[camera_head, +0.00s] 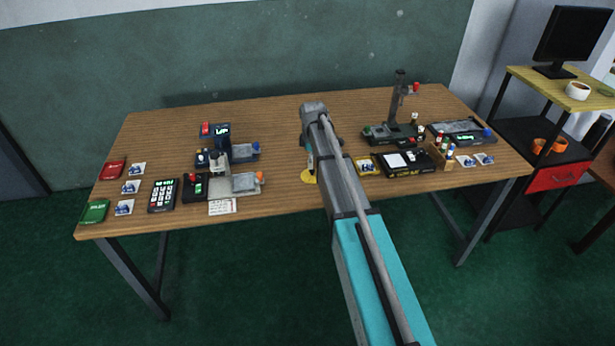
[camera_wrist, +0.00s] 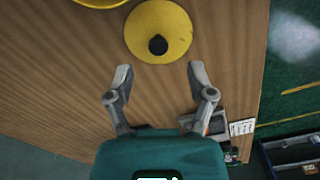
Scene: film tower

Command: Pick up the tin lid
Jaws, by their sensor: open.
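The tin lid (camera_wrist: 172,28) is a flat yellow disc with a black knob (camera_wrist: 158,45), lying on the wooden table. In the wrist view it is at the top, just beyond my fingertips. My gripper (camera_wrist: 159,71) is open and empty, its two fingers apart with bare wood between them. In the head view a yellow disc, which looks like the same lid (camera_head: 307,178), shows near the table's front edge, partly hidden by my arm. Another yellow round thing (camera_wrist: 100,2) is cut off at the top edge of the wrist view.
The table (camera_head: 270,190) has devices to the left, with a white card (camera_head: 222,207) near the front edge. To the right stand a black flat box (camera_head: 405,162) and a stand (camera_head: 398,100). Bare wood lies around the lid.

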